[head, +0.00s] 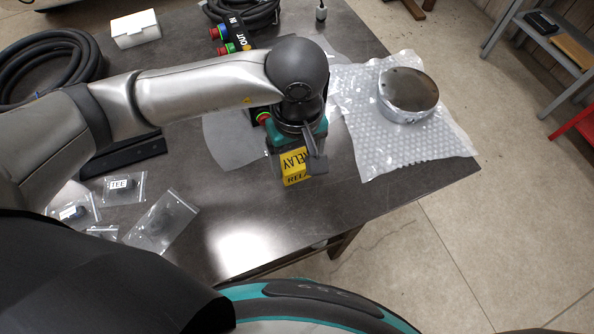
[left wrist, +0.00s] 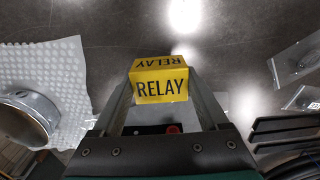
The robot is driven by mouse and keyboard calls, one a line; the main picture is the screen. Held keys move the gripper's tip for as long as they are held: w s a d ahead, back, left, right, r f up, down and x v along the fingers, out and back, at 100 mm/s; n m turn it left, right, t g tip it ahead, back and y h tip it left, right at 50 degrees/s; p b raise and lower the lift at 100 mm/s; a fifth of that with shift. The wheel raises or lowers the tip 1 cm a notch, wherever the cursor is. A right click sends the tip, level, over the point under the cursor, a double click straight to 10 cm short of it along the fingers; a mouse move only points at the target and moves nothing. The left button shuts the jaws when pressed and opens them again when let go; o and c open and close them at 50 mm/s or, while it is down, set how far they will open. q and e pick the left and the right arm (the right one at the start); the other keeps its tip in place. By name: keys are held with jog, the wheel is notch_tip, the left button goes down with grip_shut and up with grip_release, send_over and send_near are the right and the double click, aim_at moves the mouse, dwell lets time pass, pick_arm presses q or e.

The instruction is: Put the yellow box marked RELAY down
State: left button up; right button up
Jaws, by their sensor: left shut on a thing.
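The yellow box marked RELAY (head: 294,167) is near the middle of the head view, over the dark table (head: 250,238) towards its near edge. My left gripper (head: 304,160) points down from above and is shut on the box. In the left wrist view the box (left wrist: 160,82) sits between the two finger tips, with its black lettering facing the camera. I cannot tell whether its underside touches the table. The gripper and wrist hide part of the table behind the box. My right gripper is not in view.
Bubble wrap (head: 362,150) with a round metal part (head: 408,92) lies to the right. Small labelled bags (head: 125,188) lie at the left, near a black bar (head: 125,156). A coiled black hose (head: 88,62) and a white box (head: 135,30) are farther back. Bare table lies in front of the box.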

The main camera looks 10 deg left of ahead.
aim_at(297, 184)
pick_arm(q)
jog(key=shift+f, duration=2.7)
jog(key=shift+f+b, duration=0.15)
jog(key=shift+b, duration=0.15)
jog(key=o, duration=1.3)
notch_tip(297, 184, up, 12)
jog(key=shift+r, duration=0.2)
